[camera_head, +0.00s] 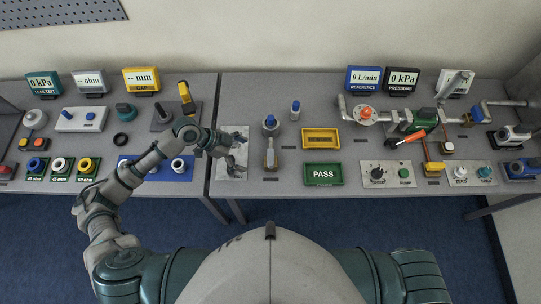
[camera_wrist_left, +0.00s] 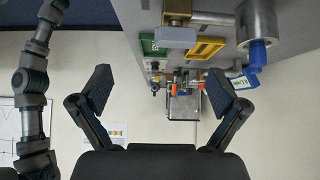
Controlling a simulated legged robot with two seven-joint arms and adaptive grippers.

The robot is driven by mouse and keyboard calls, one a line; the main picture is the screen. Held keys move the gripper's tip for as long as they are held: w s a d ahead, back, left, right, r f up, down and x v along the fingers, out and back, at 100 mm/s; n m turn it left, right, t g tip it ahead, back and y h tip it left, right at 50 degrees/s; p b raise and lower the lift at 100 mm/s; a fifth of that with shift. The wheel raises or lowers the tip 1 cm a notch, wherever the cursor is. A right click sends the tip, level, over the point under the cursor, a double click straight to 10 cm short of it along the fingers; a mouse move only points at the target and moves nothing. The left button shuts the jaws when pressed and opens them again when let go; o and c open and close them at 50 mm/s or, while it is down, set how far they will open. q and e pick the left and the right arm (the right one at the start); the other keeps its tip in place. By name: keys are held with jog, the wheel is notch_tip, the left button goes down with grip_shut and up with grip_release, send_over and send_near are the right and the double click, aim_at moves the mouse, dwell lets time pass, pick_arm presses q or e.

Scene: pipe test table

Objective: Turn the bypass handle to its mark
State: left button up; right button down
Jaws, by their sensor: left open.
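The pipe assembly (camera_head: 400,115) runs along the right part of the table, with a green body (camera_head: 425,119) in its middle. An orange-gripped lever (camera_head: 410,138) slants out from it toward the lower left, and a blue handle (camera_head: 476,110) sits farther right. I cannot tell which handle is the bypass one, and its mark is too small to make out. My left gripper (camera_head: 236,156) is over a light plate near the table seam, well left of the pipes. Its fingers (camera_wrist_left: 160,90) are spread and empty in the left wrist view. My right gripper is out of the picture.
A blue-topped metal fixture (camera_head: 270,125) and a brass-and-grey clamp piece (camera_head: 270,155) stand just right of my left gripper. A yellow tray (camera_head: 321,148) and a green PASS tray (camera_head: 323,183) lie between them and the pipes. A knob panel (camera_head: 388,183) sits in front of the pipes.

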pick_arm(q)
send_near(270, 157)
jog(key=shift+h, duration=0.3)
jog(key=p+x, duration=0.1)
jog(key=x, duration=0.4)
jog(key=p+x, duration=0.1)
jog(key=x, duration=0.4)
jog(key=shift+w+f, duration=0.1)
jog(key=shift+f, duration=0.3)
jog(key=shift+a+p, duration=0.1)
jog(key=shift+p, duration=0.2)
jog(key=c, duration=1.2)
